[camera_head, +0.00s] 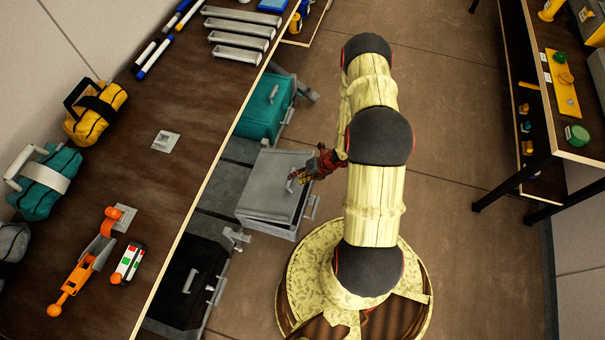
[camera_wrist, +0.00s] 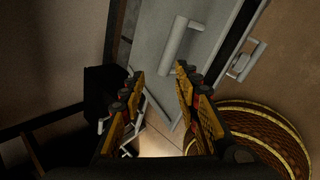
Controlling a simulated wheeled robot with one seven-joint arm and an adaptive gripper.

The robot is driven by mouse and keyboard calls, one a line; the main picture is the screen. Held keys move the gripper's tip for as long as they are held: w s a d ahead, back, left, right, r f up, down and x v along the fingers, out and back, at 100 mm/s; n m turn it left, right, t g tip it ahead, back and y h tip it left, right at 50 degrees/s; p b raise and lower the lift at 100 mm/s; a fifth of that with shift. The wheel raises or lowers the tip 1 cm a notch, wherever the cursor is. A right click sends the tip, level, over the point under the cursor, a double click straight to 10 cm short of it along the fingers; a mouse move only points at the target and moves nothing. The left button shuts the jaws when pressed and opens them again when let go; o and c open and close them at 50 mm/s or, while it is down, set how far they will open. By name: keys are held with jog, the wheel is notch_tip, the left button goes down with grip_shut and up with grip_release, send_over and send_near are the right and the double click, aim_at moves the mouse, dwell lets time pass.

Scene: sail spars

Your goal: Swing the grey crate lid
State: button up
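The grey crate lid (camera_head: 268,187) is in the middle of the head view, on a grey crate (camera_head: 268,229) beside the long workbench. Whether the lid is fully down I cannot tell. My gripper (camera_head: 296,177) is over the right part of the lid, reaching in from the right. In the wrist view the lid (camera_wrist: 211,40) fills the upper middle, with a pale bar handle (camera_wrist: 176,42) on it. My gripper's fingers (camera_wrist: 160,75) are spread with nothing between them. The handle lies just beyond the fingertips, apart from them as far as I can tell.
A teal crate (camera_head: 262,113) stands behind the grey one and a black crate (camera_head: 185,283) in front. The workbench (camera_head: 190,95) on the left carries bags, tools and grey bars. A shelf table (camera_head: 545,120) stands at right.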

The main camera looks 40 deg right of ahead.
jog(key=w+f+m+b, duration=0.1)
jog(key=f+b, duration=0.1)
jog(key=w+f+m+b, duration=0.1)
jog(key=w+f+m, duration=0.1)
jog(key=f, duration=0.1)
jog(key=w+f+m+b, duration=0.1)
jog(key=f+b, duration=0.1)
jog(key=shift+w+a+f+h+b, duration=0.2)
jog(key=shift+w+f+h+b, duration=0.1)
jog(key=shift+h, duration=0.1)
jog(key=shift+r, duration=0.35)
jog(key=shift+c, duration=1.2)
grip_shut()
